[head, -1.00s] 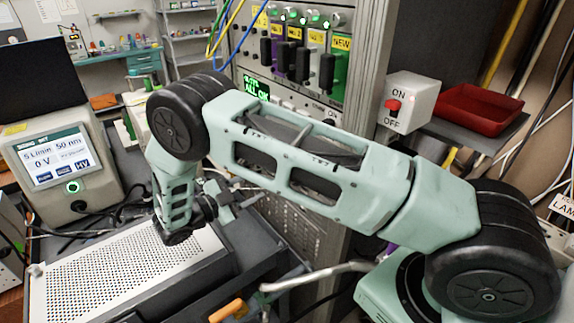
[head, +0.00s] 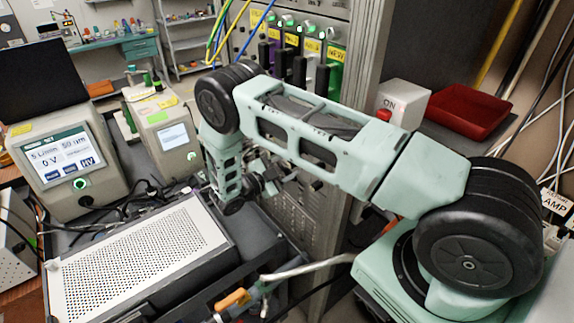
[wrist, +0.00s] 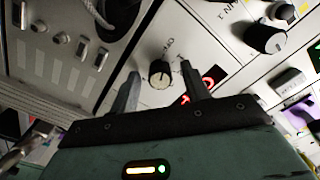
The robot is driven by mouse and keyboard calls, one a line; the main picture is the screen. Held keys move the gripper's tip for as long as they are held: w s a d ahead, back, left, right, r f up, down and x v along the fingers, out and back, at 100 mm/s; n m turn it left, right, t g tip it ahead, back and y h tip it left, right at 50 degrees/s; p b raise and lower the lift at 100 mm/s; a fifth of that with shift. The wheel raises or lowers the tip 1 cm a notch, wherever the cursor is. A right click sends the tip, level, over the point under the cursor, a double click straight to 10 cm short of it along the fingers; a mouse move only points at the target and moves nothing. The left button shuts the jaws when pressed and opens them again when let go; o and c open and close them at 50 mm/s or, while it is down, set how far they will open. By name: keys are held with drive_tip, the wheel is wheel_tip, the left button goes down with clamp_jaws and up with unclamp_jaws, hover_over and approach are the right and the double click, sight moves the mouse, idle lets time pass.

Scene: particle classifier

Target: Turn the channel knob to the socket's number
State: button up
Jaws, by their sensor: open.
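In the wrist view a small dark knob with a pale cap (wrist: 159,74) sits on a light panel. A red lit display (wrist: 205,84) is partly hidden behind the right finger. In the head view my gripper (head: 290,170) reaches toward the rack front (head: 305,212), and the arm covers the panel there.
A larger black knob (wrist: 265,38) is at upper right in the wrist view. Several black plugs or handles (head: 299,70) stand out from the rack's upper row above my arm. A white ON switch box (head: 403,98) and a red tray (head: 470,108) are right of the rack.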

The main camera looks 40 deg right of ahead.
drive_tip(key=c, duration=1)
